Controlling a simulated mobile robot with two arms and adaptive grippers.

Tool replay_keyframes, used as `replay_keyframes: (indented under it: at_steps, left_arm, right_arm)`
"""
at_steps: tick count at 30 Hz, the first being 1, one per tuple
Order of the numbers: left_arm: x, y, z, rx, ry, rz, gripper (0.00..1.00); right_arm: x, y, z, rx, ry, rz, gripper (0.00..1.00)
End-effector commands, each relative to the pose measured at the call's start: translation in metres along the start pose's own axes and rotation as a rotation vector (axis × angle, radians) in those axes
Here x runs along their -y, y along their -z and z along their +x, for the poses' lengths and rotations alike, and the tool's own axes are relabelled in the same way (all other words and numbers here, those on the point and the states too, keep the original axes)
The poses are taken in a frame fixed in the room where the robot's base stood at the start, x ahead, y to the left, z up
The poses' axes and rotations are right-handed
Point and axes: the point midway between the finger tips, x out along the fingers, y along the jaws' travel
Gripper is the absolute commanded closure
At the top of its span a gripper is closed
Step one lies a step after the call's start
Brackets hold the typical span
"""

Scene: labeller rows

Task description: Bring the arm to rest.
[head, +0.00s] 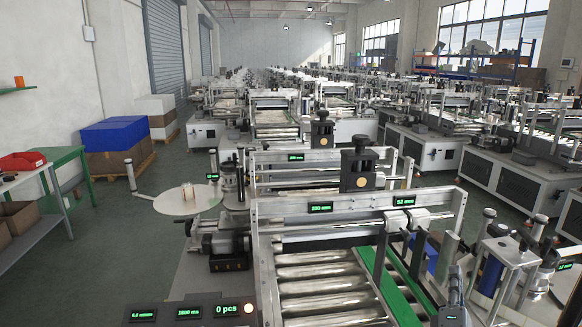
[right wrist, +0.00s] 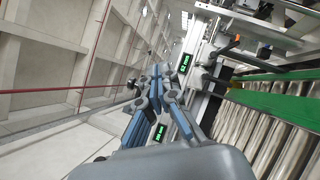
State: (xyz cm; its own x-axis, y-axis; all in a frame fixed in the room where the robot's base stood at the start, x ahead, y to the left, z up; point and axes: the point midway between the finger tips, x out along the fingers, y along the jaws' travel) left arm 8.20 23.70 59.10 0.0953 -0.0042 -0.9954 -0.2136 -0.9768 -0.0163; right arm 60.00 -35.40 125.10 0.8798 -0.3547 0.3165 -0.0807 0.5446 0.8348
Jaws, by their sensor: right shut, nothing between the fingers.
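My right gripper (head: 455,275) is at the bottom edge of the head view, right of centre, in front of the nearest labelling machine (head: 350,203). Its fingers point up and hold nothing. In the right wrist view its grey and blue fingers (right wrist: 160,75) are closed together, with the machine's frame and rollers to the right. Whether it touches the machine cannot be told from the head view. My left gripper is not in view.
The machine has steel rollers (head: 312,272), a green belt (head: 392,285) and a round label disc (head: 188,201). A green-framed table (head: 62,160) and blue boxes (head: 114,134) stand at left. Green floor (head: 150,245) is clear between. More machines fill the back and right.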

Motion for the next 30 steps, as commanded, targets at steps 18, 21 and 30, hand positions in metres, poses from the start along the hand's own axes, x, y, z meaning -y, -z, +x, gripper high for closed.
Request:
replay_keyframes:
  at_steps: [18, 21, 30]
  left_arm:
    - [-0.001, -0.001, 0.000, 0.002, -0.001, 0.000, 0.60]
    - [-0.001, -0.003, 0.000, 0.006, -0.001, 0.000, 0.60]
    - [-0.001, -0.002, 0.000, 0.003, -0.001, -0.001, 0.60]
  right_arm:
    - [0.116, 0.032, -0.201, 0.166, 0.872, 0.841, 1.00]
    - [0.124, 0.042, -0.257, 0.217, 1.083, 0.976, 1.00]
    - [0.110, 0.059, -0.367, 0.315, 1.503, 1.183, 1.00]
